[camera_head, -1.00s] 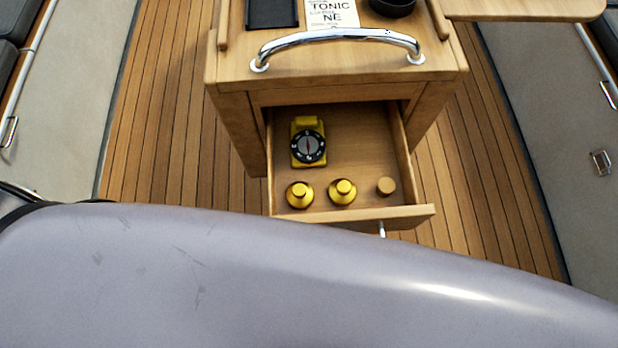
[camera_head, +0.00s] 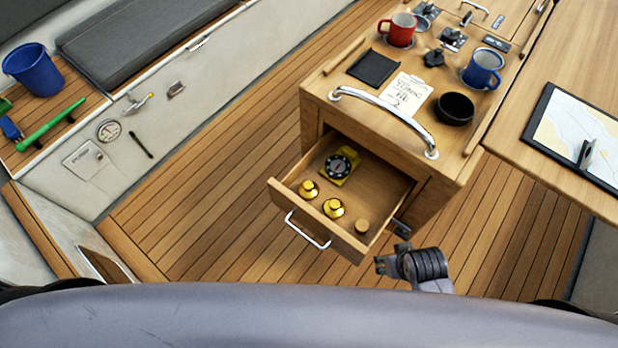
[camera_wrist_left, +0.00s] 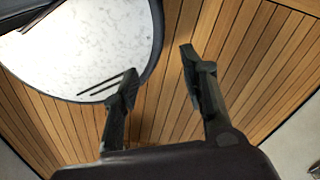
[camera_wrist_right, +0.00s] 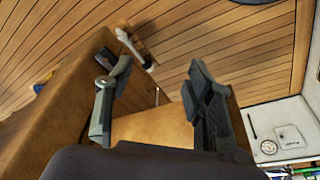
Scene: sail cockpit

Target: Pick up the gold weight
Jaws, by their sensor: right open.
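Two gold weights, knob-topped, stand in the open drawer (camera_head: 393,190): one on the left (camera_head: 309,190), one nearer the middle (camera_head: 333,209). A small plain tan cylinder (camera_head: 362,227) stands to their right. A yellow and black compass (camera_head: 340,167) lies behind them. My right gripper (camera_head: 392,250) is outside the drawer, just beyond its right front corner, apart from the weights. In the right wrist view its fingers (camera_wrist_right: 158,75) are spread and empty. In the left wrist view my left gripper (camera_wrist_left: 158,75) is open and empty over the floor; it is hidden in the head view.
The cabinet top holds a chrome rail (camera_head: 385,108), a red mug (camera_head: 398,30), a blue mug (camera_head: 482,69) and a black bowl (camera_head: 455,107). A table with a chart (camera_head: 575,135) is at the right. A bench with a blue bucket (camera_head: 33,69) is at the left. Plank floor is clear between.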

